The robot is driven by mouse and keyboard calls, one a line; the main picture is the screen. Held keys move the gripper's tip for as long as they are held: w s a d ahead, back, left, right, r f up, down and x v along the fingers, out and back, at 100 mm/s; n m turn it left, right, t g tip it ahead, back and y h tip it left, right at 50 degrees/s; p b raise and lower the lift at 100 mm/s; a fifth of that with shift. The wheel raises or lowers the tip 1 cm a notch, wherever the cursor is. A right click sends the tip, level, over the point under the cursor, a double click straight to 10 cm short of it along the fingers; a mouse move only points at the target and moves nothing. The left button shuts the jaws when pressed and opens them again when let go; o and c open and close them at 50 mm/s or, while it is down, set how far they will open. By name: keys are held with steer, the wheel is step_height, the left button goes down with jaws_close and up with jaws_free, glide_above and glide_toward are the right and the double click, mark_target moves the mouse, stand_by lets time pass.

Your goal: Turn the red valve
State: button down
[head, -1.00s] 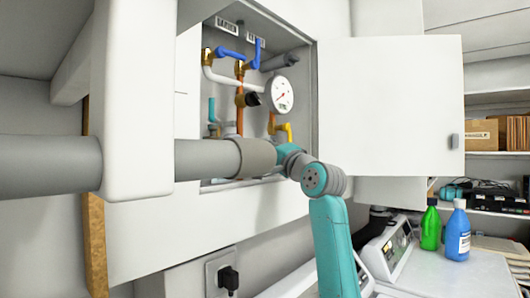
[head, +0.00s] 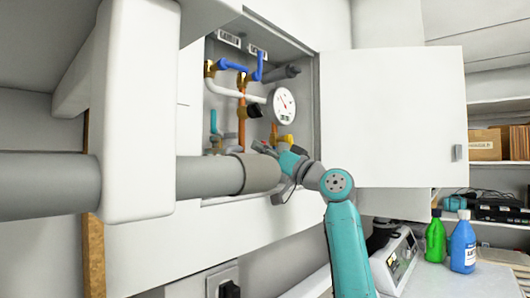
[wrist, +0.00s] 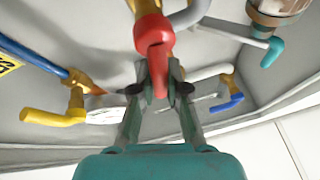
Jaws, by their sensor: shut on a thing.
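The red valve (wrist: 154,35) shows at the top centre of the wrist view, with its flat red handle pointing down toward me. My gripper (wrist: 158,88) is shut on that handle, with one dark fingertip on each side of it. In the head view my gripper (head: 266,148) reaches into the open wall cabinet (head: 222,125), below the white round gauge (head: 284,106). The red valve cannot be made out there; the large grey pipe and my arm cover that part.
In the wrist view, a yellow valve handle (wrist: 52,117) is left, a blue handle (wrist: 228,103) right and a teal handle (wrist: 272,52) upper right, close around my gripper. The cabinet door (head: 390,115) stands open to the right. A thick grey pipe (head: 130,178) crosses in front.

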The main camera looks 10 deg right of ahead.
steer(key=shift+s+a+n+g+y, duration=0.15)
steer(key=shift+a+n+g+y, duration=0.15)
steer(key=shift+n+g, duration=0.5)
steer(key=shift+s+a+n+g+y, duration=0.15)
steer(key=shift+n+g+y, duration=0.2)
steer(key=shift+n, duration=0.85)
steer(key=c, duration=1.2)
jaws_free()
steer(key=shift+o, duration=0.2)
steer(key=v, duration=1.2)
steer(key=shift+f, duration=0.15)
